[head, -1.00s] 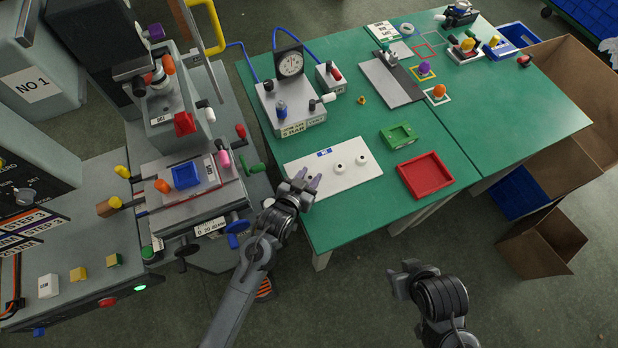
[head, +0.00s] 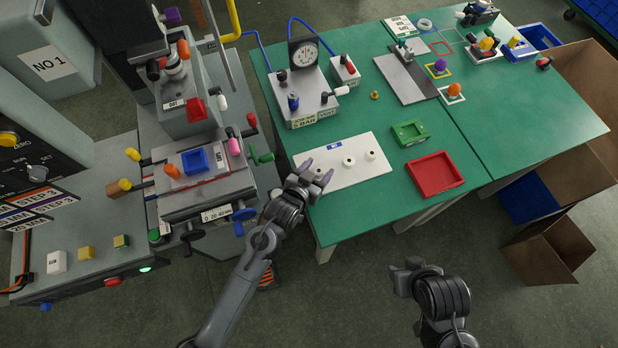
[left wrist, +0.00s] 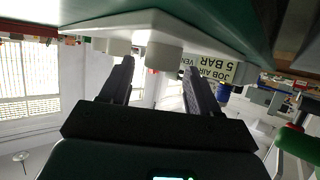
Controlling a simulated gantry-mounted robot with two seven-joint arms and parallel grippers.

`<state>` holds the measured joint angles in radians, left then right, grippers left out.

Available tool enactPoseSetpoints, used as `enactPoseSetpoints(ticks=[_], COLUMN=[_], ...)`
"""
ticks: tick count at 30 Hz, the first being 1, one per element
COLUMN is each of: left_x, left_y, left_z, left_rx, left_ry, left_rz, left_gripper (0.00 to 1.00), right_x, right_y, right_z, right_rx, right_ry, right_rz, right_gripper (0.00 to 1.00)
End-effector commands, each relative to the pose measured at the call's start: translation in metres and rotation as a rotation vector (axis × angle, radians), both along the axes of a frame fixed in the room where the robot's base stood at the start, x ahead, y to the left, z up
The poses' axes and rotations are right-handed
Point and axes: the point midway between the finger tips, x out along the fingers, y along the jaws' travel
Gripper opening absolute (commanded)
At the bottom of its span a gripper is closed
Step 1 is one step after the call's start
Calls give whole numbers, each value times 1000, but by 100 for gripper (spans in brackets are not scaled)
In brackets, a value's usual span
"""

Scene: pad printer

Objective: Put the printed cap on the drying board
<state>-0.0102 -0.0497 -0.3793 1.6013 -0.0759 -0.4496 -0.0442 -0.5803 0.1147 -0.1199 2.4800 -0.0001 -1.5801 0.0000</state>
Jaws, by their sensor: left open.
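The drying board (head: 345,180) is a white plate with a blue label on the green table. Two white caps (head: 348,161) with dark centres stand in a row on it. A third white cap (head: 318,172) is at the board's left end, between the fingers of my left gripper (head: 317,169). In the left wrist view, the board (left wrist: 150,20) appears upside down, with this nearest cap (left wrist: 163,57) against it between my open fingers. I cannot make out any print. My right gripper (head: 403,277) hangs in front of the table, its fingers unclear.
The pad printer, with a blue holder (head: 195,160), is at the left. Cardboard boxes (head: 548,250) stand at the right.

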Motion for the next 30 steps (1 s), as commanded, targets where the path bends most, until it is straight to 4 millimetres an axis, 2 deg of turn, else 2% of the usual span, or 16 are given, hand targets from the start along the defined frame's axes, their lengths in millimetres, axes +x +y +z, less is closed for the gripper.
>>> enactPoseSetpoints(ticks=[5, 18, 24, 30], left_x=[-17, -80, -95, -98], left_y=[9, 41, 49, 50], left_z=[9, 39, 46, 47], left_rx=[1, 1, 1, 0], left_ry=[0, 2, 0, 0], left_rz=[0, -1, 0, 0], left_gripper=[61, 61, 61, 61], right_x=[0, 0, 0, 0], right_y=[-1, -2, -1, 0], right_z=[7, 25, 27, 28], right_rx=[-4, -9, -7, -2], right_ry=[-1, 0, -1, 0], right_rz=[3, 6, 5, 2], right_gripper=[43, 43, 43, 43])
